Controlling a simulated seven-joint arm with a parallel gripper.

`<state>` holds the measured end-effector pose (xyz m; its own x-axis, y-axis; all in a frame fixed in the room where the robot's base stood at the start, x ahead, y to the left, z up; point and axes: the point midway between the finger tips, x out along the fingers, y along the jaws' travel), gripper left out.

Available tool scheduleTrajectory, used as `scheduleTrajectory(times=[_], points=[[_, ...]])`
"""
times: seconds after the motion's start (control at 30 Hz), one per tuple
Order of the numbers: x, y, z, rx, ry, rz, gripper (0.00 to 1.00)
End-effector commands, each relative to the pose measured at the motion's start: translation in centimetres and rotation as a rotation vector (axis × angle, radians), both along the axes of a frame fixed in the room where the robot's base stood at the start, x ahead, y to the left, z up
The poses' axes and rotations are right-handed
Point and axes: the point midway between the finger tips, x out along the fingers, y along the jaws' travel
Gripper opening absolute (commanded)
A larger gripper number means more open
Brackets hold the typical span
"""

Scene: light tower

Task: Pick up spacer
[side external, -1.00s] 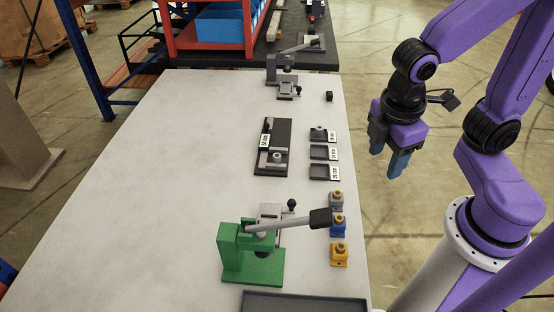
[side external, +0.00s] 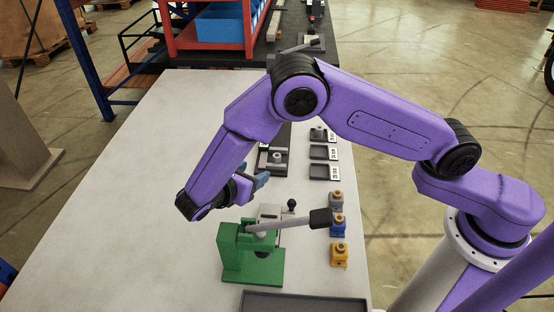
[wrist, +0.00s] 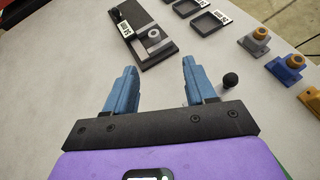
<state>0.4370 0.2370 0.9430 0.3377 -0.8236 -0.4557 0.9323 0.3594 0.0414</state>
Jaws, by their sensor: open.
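No part is clearly marked as the spacer. A small grey ring-shaped piece (wrist: 153,34) sits on a grey block in the dark labelled fixture (wrist: 165,47); the fixture is partly behind my arm in the side view (side external: 266,170). Small labelled trays stand to its right, and the far tray (side external: 318,134) seems to hold a small part, too small to identify. My gripper (wrist: 158,68) is open, with nothing between its blue fingers. In the side view my gripper (side external: 262,181) is mostly hidden by my wrist, near the front of the fixture.
A green press (side external: 250,262) with a black-ended lever stands in front of my gripper. Grey (side external: 337,201), blue (side external: 339,224) and yellow (side external: 340,255) blocks line the table's right side. A dark tray (side external: 300,303) lies at the front. The table's left side is clear.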

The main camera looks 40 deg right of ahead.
Motion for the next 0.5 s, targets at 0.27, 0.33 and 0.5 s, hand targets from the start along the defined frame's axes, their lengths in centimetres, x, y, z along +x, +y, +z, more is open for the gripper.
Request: scheduleTrajectory(times=[0.27,0.33,0.5], points=[[1.1,0.5,-2.0,-0.094,0.008,0.04,0.55],[1.3,-0.2,-2.3,-0.096,0.009,0.04,0.55],[2.4,-2.9,-3.4,-0.095,0.01,0.038,0.55]])
